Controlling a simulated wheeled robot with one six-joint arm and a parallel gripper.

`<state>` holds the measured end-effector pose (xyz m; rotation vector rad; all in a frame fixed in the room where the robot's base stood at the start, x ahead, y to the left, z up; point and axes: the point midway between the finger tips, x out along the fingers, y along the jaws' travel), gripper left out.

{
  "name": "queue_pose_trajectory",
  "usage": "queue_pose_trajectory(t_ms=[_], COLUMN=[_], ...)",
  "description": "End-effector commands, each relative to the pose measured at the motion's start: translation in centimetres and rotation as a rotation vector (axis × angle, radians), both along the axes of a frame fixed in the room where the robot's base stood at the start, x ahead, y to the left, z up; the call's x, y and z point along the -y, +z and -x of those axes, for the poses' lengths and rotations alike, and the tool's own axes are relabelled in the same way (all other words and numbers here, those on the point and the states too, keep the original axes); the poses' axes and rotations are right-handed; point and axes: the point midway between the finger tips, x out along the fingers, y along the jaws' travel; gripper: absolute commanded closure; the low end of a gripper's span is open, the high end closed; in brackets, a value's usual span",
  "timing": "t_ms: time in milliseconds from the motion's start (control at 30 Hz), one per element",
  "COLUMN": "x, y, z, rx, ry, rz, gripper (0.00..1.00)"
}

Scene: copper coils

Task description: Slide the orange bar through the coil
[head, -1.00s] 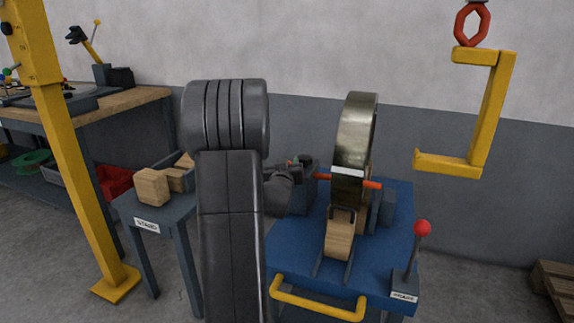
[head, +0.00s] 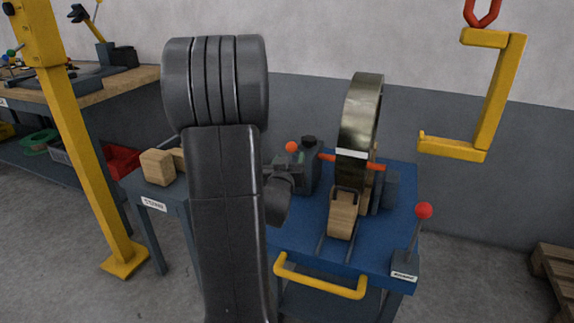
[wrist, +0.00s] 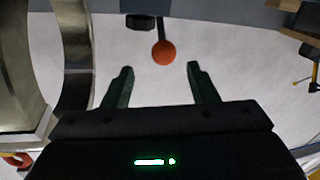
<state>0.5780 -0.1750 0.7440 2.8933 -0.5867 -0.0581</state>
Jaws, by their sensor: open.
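The coil (head: 366,105) is a tall brass-coloured ring with a white band, upright on a wooden block on the blue cart. The orange bar (head: 335,159) passes through it, and a short end shows on its right. A round orange end (head: 291,146) shows to the left, beyond a dark part that hides the stretch between. My gripper (head: 278,172), partly hidden by my arm, is left of the coil. In the wrist view my gripper (wrist: 157,70) is open and empty. A round orange end (wrist: 163,52) lies just beyond and between its fingertips, apparently apart. The metal ring (wrist: 75,55) fills the left.
The blue cart (head: 300,240) has a yellow handle and a red-knobbed lever (head: 424,211). A yellow hook (head: 490,100) hangs at right. A small stand with wooden blocks (head: 158,167) and a yellow post (head: 75,140) are at left.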

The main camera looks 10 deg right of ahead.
Motion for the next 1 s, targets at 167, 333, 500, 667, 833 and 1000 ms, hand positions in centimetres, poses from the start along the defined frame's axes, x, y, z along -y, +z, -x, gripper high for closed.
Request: queue_pose_trajectory(t_ms=[167,333,500,667,833,1000], x=[-1.1,-1.4,-1.4,-1.4,-1.1,0.0], y=[0.1,0.0,0.0,0.0,-0.1,-0.2], z=[2.6,3.6,3.7,3.6,2.7,0.2], rx=[-0.001,0.000,0.000,0.000,0.000,0.001], ry=[0.001,-0.001,-0.002,-0.002,-0.001,-0.003], rz=[0.000,0.000,0.000,0.000,-0.001,-0.001], gripper=[0.47,0.47,0.47,0.47,0.47,0.47])
